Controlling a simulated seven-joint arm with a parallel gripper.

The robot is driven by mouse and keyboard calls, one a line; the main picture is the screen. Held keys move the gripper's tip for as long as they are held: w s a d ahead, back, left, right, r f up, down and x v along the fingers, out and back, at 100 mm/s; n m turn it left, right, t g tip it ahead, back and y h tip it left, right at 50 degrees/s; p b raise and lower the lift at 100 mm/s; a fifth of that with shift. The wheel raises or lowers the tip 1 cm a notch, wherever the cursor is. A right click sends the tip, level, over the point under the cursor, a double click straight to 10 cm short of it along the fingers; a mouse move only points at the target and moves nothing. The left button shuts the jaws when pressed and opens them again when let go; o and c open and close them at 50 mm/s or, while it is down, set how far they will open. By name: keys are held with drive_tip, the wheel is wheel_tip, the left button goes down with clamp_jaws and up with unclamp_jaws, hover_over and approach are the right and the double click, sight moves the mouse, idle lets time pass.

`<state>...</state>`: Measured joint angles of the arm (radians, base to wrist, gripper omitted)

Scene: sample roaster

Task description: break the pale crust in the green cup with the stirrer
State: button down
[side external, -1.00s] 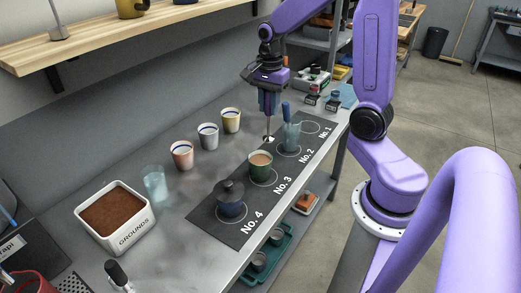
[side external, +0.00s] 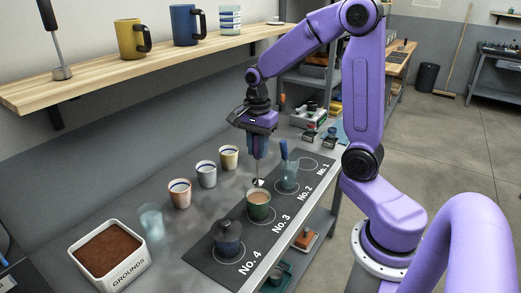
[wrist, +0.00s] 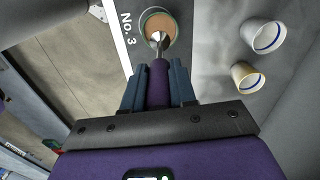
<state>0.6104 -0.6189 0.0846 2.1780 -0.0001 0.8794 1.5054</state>
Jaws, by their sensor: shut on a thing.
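The green cup (side external: 259,212) stands upright at the No. 3 place on the dark mat. Its pale tan crust (side external: 259,197) fills the mouth and looks whole; it also shows in the wrist view (wrist: 161,23). My gripper (side external: 257,153) is above the cup, fingers down. It is shut on the purple handle of the stirrer (wrist: 158,84). The stirrer's metal spoon end (side external: 258,183) is at the cup's far rim in the side view. In the wrist view the spoon end (wrist: 158,40) overlaps the crust's near edge. I cannot tell whether it touches.
A clear glass (side external: 289,180) holding a blue-handled tool stands at No. 2. A lidded dark cup (side external: 228,243) stands at No. 4. Pink (side external: 180,194), white (side external: 206,174) and yellow (side external: 229,158) cups stand behind the mat. A grounds bin (side external: 141,272) is front left.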

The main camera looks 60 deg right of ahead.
sight(261, 181)
drive_tip(key=shift+f, duration=0.1)
drive_tip(key=shift+f, duration=4.45)
drive_tip(key=shift+s, duration=0.15)
drive_tip(key=shift+s, duration=0.55)
drive_tip(key=shift+w, duration=0.15)
